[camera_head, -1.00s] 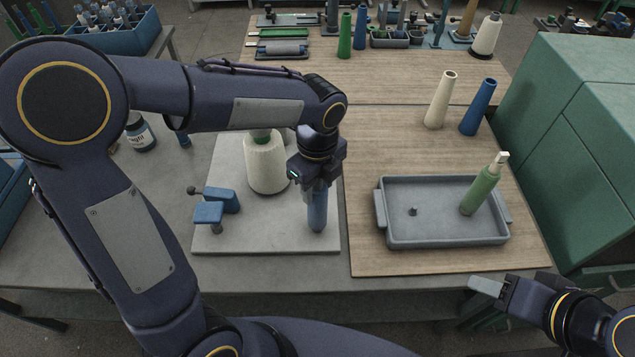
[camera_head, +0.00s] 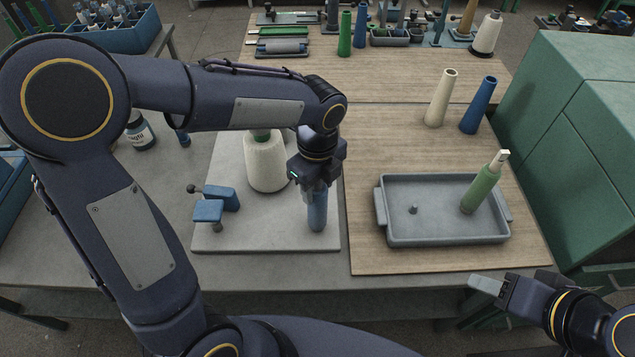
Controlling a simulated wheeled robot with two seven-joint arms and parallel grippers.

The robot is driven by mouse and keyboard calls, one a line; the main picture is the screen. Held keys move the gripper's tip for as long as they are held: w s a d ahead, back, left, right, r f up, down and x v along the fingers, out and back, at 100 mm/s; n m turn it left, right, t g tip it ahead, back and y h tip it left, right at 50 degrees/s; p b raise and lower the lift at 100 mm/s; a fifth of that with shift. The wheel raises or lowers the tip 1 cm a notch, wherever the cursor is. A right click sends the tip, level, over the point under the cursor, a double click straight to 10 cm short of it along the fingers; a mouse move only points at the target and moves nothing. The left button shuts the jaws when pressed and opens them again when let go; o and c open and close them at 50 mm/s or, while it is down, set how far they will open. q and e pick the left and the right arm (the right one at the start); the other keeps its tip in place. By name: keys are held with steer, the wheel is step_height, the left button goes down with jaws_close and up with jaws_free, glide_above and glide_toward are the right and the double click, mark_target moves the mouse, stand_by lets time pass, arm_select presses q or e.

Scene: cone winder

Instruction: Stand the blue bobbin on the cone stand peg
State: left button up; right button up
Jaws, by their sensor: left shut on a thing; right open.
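The blue bobbin (camera_head: 317,213) is upright, its upper part between the fingers of my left gripper (camera_head: 316,190), which is shut on it. The bobbin's lower end is at the right front of a pale grey plate (camera_head: 270,243); whether a peg is under it is hidden, and I cannot tell if it touches the plate. My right gripper (camera_head: 488,286) is open and empty, in front of the table's front edge at lower right.
A cream yarn cone (camera_head: 265,163) and a blue clamp (camera_head: 209,211) are on the plate left of the bobbin. Green cabinets (camera_head: 580,130) border the right.

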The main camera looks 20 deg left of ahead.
stand_by(0.3)
arm_select(q)
steer(key=o, duration=1.6)
steer(key=shift+r+p, duration=3.5)
steer(key=shift+r, duration=0.5)
steer(key=shift+r, duration=0.1)
step_height(320, 180, up, 5)
steer(key=p, duration=0.5)
steer(key=shift+r, duration=0.2)
step_height(320, 180, up, 2)
steer(key=shift+r, duration=0.25)
